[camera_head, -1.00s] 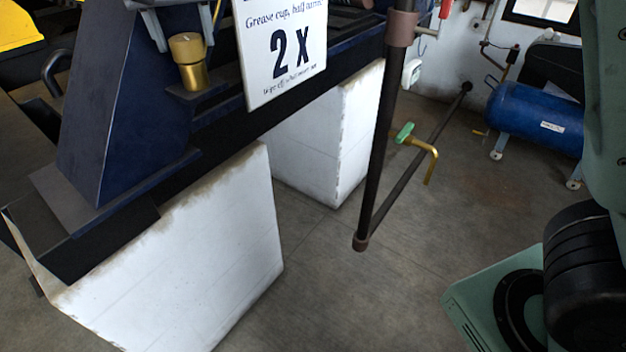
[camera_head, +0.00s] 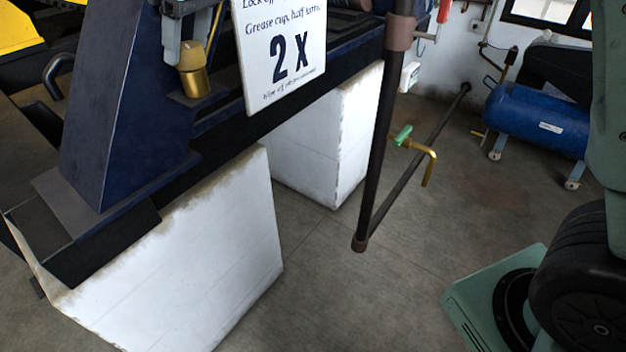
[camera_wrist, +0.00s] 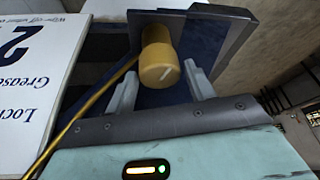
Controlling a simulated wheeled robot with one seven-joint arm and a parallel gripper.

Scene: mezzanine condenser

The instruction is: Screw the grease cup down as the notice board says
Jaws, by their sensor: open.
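The brass grease cup (camera_head: 193,80) stands on a small ledge at the blue machine frame, left of the notice board. In the wrist view its yellow round cap (camera_wrist: 160,66) shows a short white mark. My gripper (camera_head: 190,50) is at the cup's top in the head view, one grey finger overlapping the cap's left edge. In the wrist view my gripper (camera_wrist: 160,88) is open, a finger on either side of the cap; I cannot tell whether they touch it. The white notice board (camera_head: 283,55) reads "Grease cup, half turns" and "2 X"; its top line is cut off.
A thin brass rod or pipe (camera_wrist: 92,105) runs beside the left finger in the wrist view. White plinths (camera_head: 190,250) carry the frame. A dark upright pipe (camera_head: 375,150) with a green-handled tap (camera_head: 403,135) stands right. A blue tank (camera_head: 540,120) is farther back. The middle floor is clear.

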